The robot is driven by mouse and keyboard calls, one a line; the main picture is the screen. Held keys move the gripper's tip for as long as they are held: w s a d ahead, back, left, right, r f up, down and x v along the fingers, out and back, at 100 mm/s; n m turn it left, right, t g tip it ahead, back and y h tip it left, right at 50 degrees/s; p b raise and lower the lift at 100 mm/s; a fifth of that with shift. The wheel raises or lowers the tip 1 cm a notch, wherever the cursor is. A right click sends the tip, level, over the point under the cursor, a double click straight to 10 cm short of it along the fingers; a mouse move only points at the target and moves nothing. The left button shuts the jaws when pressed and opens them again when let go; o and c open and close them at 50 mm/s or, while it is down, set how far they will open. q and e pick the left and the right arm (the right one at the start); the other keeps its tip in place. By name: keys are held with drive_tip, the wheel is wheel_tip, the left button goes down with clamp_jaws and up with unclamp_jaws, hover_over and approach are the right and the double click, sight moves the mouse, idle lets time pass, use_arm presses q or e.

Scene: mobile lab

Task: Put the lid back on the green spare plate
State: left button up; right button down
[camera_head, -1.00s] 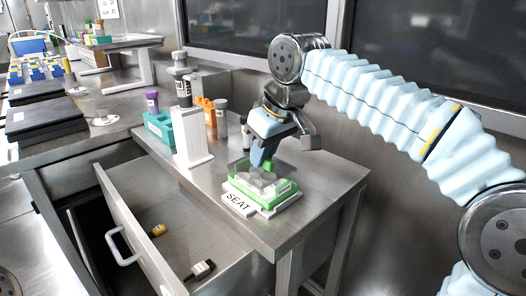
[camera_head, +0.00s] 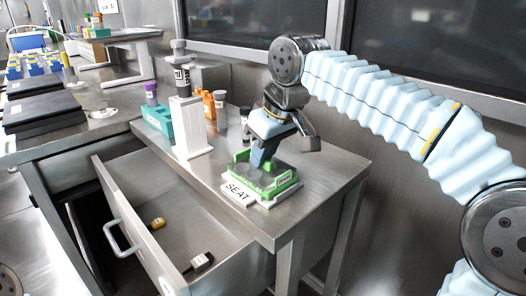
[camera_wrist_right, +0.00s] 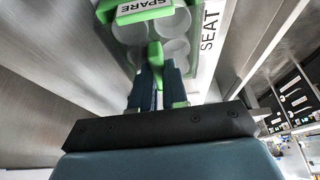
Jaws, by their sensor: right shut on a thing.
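The green spare plate (camera_head: 279,192) lies on a white base marked SEAT (camera_head: 237,196) near the bench corner. A see-through greyish lid (camera_head: 266,178) is low over the plate; I cannot tell whether it is fully seated. My right gripper (camera_head: 262,163) points down from above and is shut on the lid's green handle. In the right wrist view the fingers (camera_wrist_right: 157,82) pinch the green handle (camera_wrist_right: 155,54), with round wells and the plate's SPARE label (camera_wrist_right: 146,9) beyond. My left gripper is not in view.
A white stand (camera_head: 187,130), a teal rack (camera_head: 158,121), an orange block (camera_head: 209,108) and bottles stand behind to the left. An open drawer (camera_head: 160,200) in front holds two small items. A wall with dark windows is behind.

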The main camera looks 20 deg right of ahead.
drive_tip(key=shift+f, duration=0.2)
drive_tip(key=c, duration=1.1)
unclamp_jaws()
drive_tip(key=shift+o, duration=0.2)
drive_tip(key=p+v, duration=0.3)
drive_tip(key=v, duration=1.1)
drive_tip(key=shift+f, duration=0.1)
